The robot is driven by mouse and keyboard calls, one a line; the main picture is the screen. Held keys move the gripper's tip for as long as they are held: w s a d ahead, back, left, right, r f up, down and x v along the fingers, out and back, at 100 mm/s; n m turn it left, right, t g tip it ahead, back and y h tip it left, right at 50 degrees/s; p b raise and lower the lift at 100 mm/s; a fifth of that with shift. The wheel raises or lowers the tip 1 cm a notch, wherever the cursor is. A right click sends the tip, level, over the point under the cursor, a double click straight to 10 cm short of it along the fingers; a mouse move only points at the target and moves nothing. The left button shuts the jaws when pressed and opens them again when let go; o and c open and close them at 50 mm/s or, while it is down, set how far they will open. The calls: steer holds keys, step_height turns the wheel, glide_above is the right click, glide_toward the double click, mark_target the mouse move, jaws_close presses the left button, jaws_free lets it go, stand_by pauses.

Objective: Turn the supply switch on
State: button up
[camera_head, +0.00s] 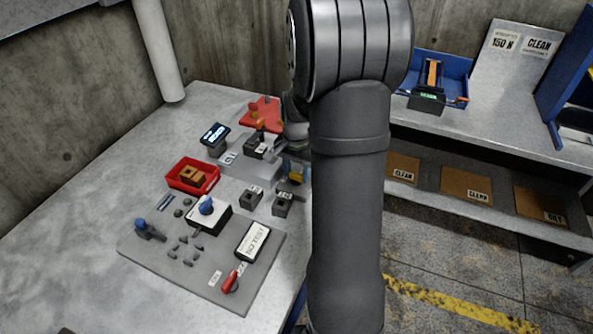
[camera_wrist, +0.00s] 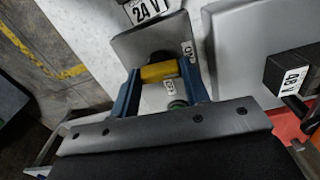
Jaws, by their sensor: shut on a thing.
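In the wrist view, a yellow handle (camera_wrist: 159,72), apparently the supply switch, lies crosswise on a dark round mount on a grey plate (camera_wrist: 133,44). My gripper (camera_wrist: 161,77) has its two blue fingers on either end of the handle and is shut on it. A small white label on the plate beside the handle is hard to read. In the head view the yellow handle (camera_head: 296,178) shows small beside my arm, which hides much of that area.
A dark block marked 48 V (camera_wrist: 290,78) stands to the right. The bench's left side is bare.

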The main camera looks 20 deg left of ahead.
mark_target(297, 173)
steer(key=shift+n, duration=0.6)
steer(key=o, duration=1)
step_height(297, 173, up, 18)
steer(key=shift+f, duration=0.25)
steer(key=shift+f, duration=0.1)
